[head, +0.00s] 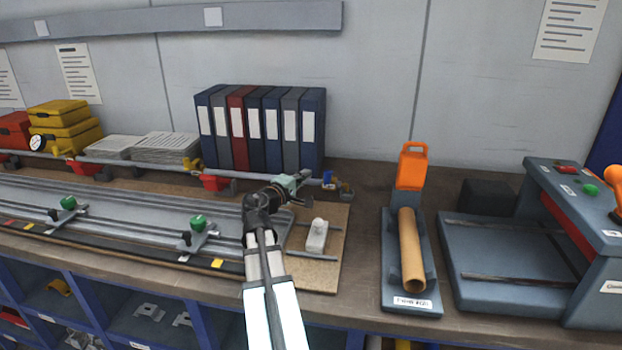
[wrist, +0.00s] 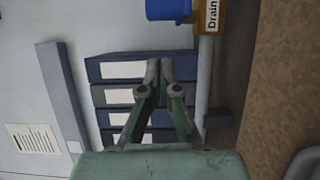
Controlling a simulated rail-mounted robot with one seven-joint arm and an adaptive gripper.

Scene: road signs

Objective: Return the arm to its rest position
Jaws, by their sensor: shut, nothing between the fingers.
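My arm (head: 268,272) reaches up from the bottom middle of the head view, over the front of the bench. My gripper (head: 303,177) is at its end, pointing right and back, in front of the row of binders. In the wrist view my gripper's fingertips (wrist: 160,66) are together with nothing between them, and the binders (wrist: 115,95) show behind them, turned sideways. A small pale block with a knob (head: 317,237) sits on the brown board just right of the arm, apart from the gripper.
A rail with clamps (head: 130,161) runs behind the grey track (head: 130,209). A blue stand holding a cardboard tube (head: 411,250) and an orange-handled part (head: 412,166) is to the right. A blue-grey machine (head: 500,245) stands farther right. Bare bench lies between board and stand.

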